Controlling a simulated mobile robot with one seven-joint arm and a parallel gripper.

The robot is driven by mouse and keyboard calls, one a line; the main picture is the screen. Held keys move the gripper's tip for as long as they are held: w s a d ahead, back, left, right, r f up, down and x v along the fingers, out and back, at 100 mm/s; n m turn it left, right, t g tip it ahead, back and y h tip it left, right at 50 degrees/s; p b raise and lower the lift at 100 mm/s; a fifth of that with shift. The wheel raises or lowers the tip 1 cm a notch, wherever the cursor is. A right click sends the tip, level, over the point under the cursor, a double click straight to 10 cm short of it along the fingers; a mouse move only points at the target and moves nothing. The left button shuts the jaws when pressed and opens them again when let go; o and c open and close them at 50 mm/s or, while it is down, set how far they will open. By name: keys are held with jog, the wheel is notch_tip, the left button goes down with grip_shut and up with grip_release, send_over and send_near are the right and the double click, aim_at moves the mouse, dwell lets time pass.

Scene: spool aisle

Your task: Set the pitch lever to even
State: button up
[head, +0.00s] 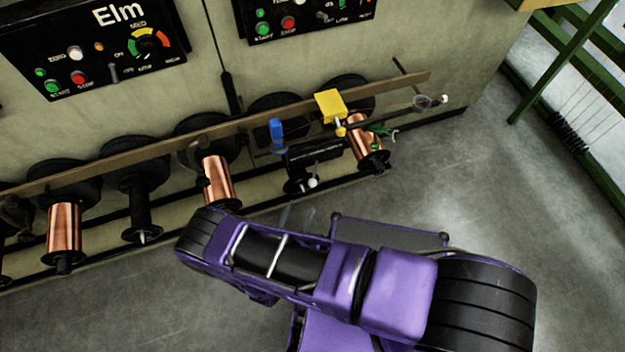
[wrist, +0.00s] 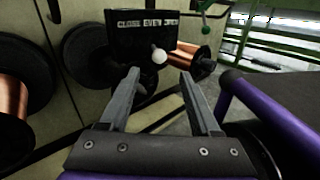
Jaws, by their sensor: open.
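The pitch lever shows a white ball knob (wrist: 159,57) in the wrist view, below a black label plate (wrist: 140,38) that reads what looks like CLOSE, EVEN, OPEN. The knob lies below the gap between the middle and right words; I cannot tell its exact setting. In the head view the white knob (head: 312,183) sits just right of its dark base, under the black plate (head: 315,155). My gripper (wrist: 160,78) is open and empty, its two fingers pointing toward the knob, which shows between and beyond the tips. Any contact is not visible. In the head view my gripper is not clear.
Copper spools (head: 218,182) and black spools line the wall behind a long wooden rail (head: 170,143). A copper spool (wrist: 187,60) is close right of the lever. A blue part (head: 276,131) and a yellow block (head: 330,105) sit on the rail. Grey floor (head: 460,190) is open at right.

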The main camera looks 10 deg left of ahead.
aim_at(312, 182)
jog(key=w, duration=0.3)
jog(key=w+d, duration=0.1)
jog(key=w, duration=0.6)
jog(key=shift+w+d, duration=0.25)
jog(key=shift+d, duration=0.05)
grip_shut()
dwell(0.9)
